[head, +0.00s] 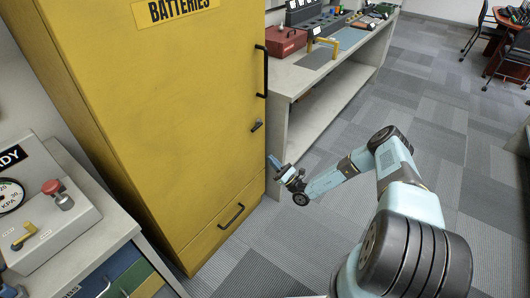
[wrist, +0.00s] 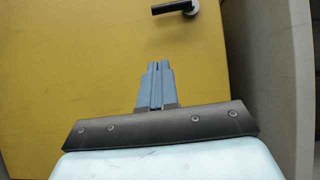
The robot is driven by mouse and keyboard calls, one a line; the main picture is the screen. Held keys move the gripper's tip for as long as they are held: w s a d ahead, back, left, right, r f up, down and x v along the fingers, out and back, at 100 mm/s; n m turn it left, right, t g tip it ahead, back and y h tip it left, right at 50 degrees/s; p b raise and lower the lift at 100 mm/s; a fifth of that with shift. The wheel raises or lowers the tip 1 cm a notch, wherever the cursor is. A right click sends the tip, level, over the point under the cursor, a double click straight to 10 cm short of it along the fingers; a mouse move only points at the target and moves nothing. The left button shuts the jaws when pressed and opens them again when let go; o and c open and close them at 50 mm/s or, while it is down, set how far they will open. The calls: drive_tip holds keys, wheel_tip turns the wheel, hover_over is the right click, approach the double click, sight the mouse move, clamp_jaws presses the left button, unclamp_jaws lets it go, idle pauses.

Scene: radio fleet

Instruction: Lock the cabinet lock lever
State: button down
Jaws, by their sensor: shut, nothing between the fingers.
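The yellow cabinet (head: 190,110) stands upright with its door shut. Its dark lock lever (head: 257,126) is on the right side of the door, below the long black door handle. In the wrist view the lever (wrist: 176,7) lies roughly level, at the top edge of the picture, with its round pivot at the right end. My gripper (head: 272,160) is in front of the door's right edge, below the lever and apart from it. In the wrist view my gripper's fingers (wrist: 155,68) are together, pointing up toward the lever, with nothing between them.
The black door handle (head: 266,72) is above the lever, and a drawer handle (head: 231,216) is low on the cabinet. A grey workbench (head: 335,65) stands close on the right. A control panel (head: 45,215) is at the left. Carpet floor (head: 330,225) is open in front.

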drive_tip(key=x, duration=0.3)
drive_tip(key=r+x, duration=0.1)
drive_tip(key=x, duration=0.3)
drive_tip(key=d+x, duration=0.1)
drive_tip(key=x, duration=0.3)
drive_tip(key=shift+s+r, duration=0.3)
drive_tip(key=shift+r, duration=0.1)
drive_tip(key=shift+a+r, duration=0.15)
drive_tip(key=shift+r, duration=0.35)
